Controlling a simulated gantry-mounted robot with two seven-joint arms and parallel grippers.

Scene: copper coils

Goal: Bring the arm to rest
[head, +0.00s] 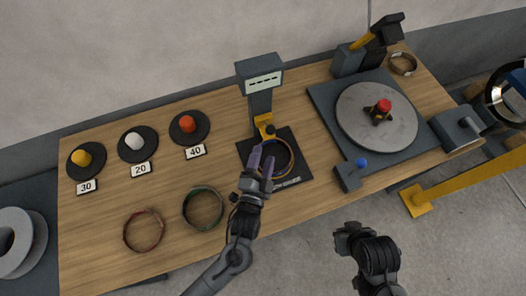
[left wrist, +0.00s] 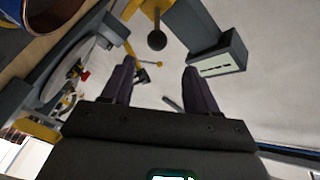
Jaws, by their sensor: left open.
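My left gripper (head: 261,164) is over the dark plate (head: 247,149) of the display stand in the head view. Its two purple-grey fingers are apart. In the left wrist view the open fingers (left wrist: 160,85) have nothing between them. A copper-coloured coil (head: 290,164) lies on the plate, partly hidden by my fingers; I cannot tell whether they touch it. My right gripper (head: 350,238) is in front of the table's edge, dark and small; its jaws are unclear.
The display stand (head: 260,82) rises just behind my left gripper. Two coils, one reddish (head: 126,236) and one greenish (head: 186,213), lie front left. Three coloured knobs on discs stand behind them. A turntable (head: 352,128) is at right. Bare wood lies between.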

